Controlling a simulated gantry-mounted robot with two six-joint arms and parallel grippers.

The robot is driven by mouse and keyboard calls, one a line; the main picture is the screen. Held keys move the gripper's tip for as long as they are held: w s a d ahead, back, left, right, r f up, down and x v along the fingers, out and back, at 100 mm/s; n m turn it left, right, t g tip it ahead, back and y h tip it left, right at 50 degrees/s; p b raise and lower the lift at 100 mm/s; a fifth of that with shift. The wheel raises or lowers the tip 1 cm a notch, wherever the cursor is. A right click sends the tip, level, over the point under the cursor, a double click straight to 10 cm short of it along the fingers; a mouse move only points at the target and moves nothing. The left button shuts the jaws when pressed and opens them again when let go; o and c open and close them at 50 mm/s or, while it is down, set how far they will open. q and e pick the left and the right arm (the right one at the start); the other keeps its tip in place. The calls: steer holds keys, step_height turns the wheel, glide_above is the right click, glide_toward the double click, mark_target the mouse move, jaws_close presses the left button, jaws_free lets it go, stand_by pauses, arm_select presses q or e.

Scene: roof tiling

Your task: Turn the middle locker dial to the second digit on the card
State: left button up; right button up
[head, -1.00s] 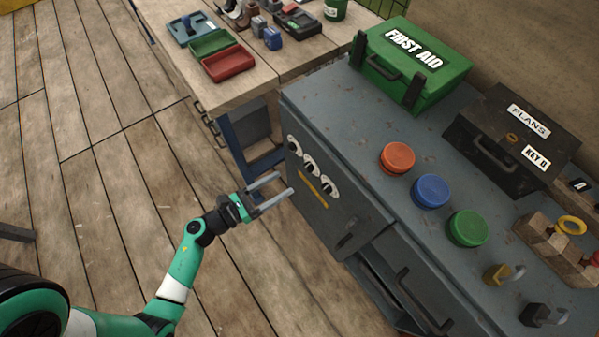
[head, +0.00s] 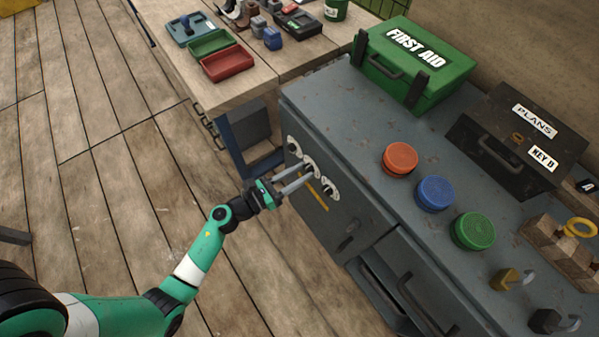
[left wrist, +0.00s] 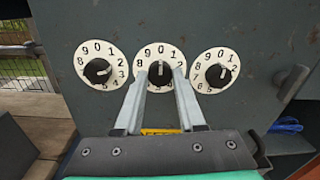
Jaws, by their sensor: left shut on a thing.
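Three white dials with black knobs and digits round their rims are on the grey locker door (head: 345,215). In the left wrist view they are the left dial (left wrist: 113,52), the middle dial (left wrist: 147,54) and the right dial (left wrist: 232,57). My left gripper (head: 305,171) reaches the middle dial, which also shows in the head view (head: 308,161). Its fingers (left wrist: 160,84) are shut on the middle dial's black knob (left wrist: 159,70), one on each side. The 0 is near the top of the middle dial. The card with digits cannot be made out. My right gripper is not in view.
A yellow strip (head: 317,195) lies below the dials. The cabinet top holds orange (head: 400,157), blue (head: 435,192) and green (head: 474,230) round lids, a green first aid box (head: 415,65) and a black PLANS box (head: 510,140). A wooden workbench (head: 175,70) stands at the back left.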

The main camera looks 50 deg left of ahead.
arm_select(q)
jaws_close()
